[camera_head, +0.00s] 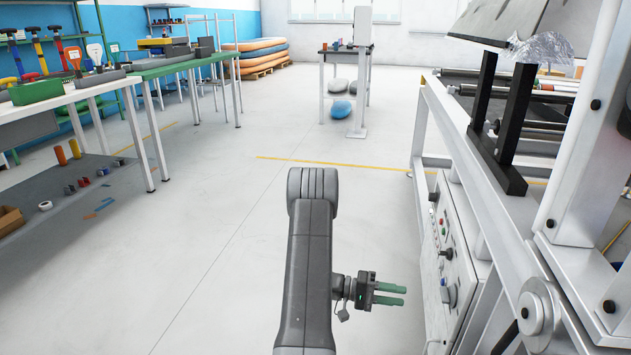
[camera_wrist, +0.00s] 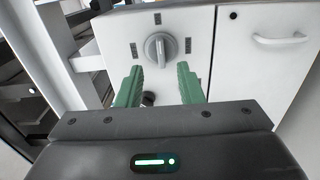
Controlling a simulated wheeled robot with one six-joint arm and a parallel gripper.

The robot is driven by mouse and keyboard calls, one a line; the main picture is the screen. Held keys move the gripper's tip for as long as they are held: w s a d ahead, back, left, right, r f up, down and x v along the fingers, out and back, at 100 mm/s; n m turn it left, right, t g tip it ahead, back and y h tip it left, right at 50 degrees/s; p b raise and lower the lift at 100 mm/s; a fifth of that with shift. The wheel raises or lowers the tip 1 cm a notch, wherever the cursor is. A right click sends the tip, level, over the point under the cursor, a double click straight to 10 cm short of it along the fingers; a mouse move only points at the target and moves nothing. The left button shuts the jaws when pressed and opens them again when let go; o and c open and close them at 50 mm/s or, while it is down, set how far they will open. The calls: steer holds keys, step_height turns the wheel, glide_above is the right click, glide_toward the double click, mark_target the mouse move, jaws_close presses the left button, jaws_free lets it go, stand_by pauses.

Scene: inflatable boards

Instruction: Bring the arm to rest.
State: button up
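My gripper (camera_head: 391,295) is held out to the right of my grey arm in the head view, beside the machine's control panel. Its two green fingers point right toward the panel and are apart with nothing between them. In the wrist view my gripper (camera_wrist: 157,88) shows both green fingers spread, with the panel (camera_wrist: 118,37) beyond them. A grey rotary knob (camera_wrist: 158,49) on the panel lies ahead of the gap between the fingers. I see no contact with the knob.
The white-framed machine (camera_head: 470,140) stands close on the right. Workbenches with tools (camera_head: 100,80) line the left. A small table (camera_head: 345,55) and stacked boards (camera_head: 255,50) are at the back. The middle floor (camera_head: 230,190) is clear. A white door with a handle (camera_wrist: 280,40) adjoins the panel.

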mark_target(442, 300)
steer(key=b+x, duration=0.2)
steer(key=x, duration=0.9)
steer(key=shift+d+b, duration=0.1)
steer(key=shift+b, duration=0.25)
steer(key=p+v, duration=0.4)
steer(key=v, duration=1)
steer(key=b+x, duration=0.4)
steer(key=x, duration=1)
steer(key=shift+d, duration=0.1)
steer(key=shift+r+n+p, duration=0.25)
steer(key=shift+n+p, duration=0.05)
steer(key=shift+n, duration=0.7)
steer(key=n+p, duration=0.1)
steer(key=r+n+p, duration=0.1)
steer(key=n, duration=0.1)
steer(key=shift+w+p, duration=0.1)
steer(key=shift+p, duration=0.25)
steer(key=shift+w+n+p, duration=0.1)
steer(key=shift+n+p, duration=0.4)
steer(key=shift+n, duration=0.2)
steer(key=shift+f, duration=0.15)
